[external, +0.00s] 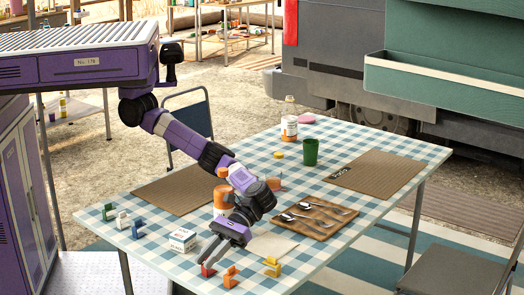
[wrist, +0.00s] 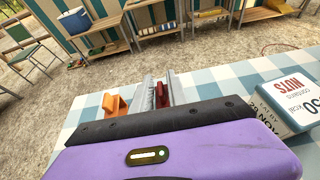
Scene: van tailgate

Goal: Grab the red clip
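The red clip (wrist: 161,95) shows between the two grey fingers of my gripper (wrist: 160,93) in the wrist view. The gap between the fingers is narrow and the clip fills it, so my gripper looks shut on the clip. In the external view my gripper (external: 213,259) points down at the near edge of the table, with the red clip (external: 208,270) at its fingertips. The clip is at or close to the tabletop; I cannot tell if it touches. The fingers hide part of it.
An orange clip (external: 230,276) and a yellow clip (external: 272,267) stand to the right. A NUTS box (external: 182,240) and blue (external: 138,230), white (external: 123,219) and green clips (external: 108,211) stand to the left. A cutlery tray (external: 322,231) lies farther back.

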